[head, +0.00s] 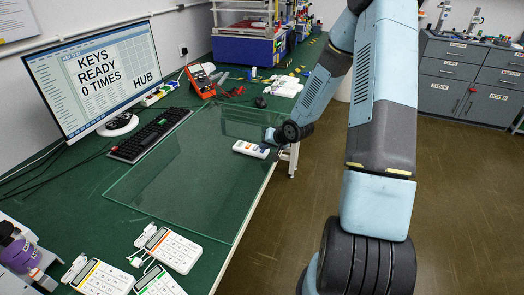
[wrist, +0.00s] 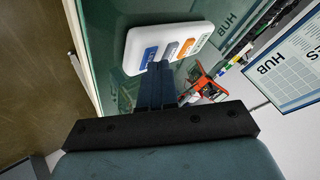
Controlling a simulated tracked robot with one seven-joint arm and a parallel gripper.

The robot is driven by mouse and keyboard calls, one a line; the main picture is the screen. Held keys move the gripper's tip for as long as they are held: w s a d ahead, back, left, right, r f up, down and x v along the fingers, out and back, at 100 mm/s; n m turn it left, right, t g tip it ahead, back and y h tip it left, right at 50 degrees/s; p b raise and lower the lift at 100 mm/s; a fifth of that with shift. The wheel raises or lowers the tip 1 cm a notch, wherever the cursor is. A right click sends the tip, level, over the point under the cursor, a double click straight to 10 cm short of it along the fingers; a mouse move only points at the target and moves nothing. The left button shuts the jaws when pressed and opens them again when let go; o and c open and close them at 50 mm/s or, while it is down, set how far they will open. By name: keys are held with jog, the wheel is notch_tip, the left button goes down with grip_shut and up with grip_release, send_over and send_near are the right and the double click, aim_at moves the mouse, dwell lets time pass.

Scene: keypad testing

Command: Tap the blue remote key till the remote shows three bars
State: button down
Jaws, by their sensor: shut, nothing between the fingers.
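The white remote (head: 247,150) lies on the glass sheet near the table's right edge. In the wrist view the remote (wrist: 204,29) shows a blue key (wrist: 149,57), a grey key (wrist: 170,51) and an orange key (wrist: 187,47) in a row. My gripper (wrist: 160,68) is shut and empty, its fingertips overlapping the picture of the remote by the blue and grey keys. I cannot tell whether they touch it. In the head view my gripper (head: 270,136) is just beyond the remote's right end. No bars can be made out on the remote.
The monitor (head: 104,78) reads "KEYS READY 0 TIMES HUB". A black keyboard (head: 150,134) lies before it. Several white keypads (head: 172,249) stand at the near left. Orange-red equipment (head: 201,82) stands farther back. The glass sheet (head: 185,190) is bare nearer me.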

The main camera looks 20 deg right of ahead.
jog(key=shift+r, duration=0.8)
jog(key=shift+r, duration=0.1)
jog(key=shift+r, duration=2.4)
jog(key=shift+r, duration=0.1)
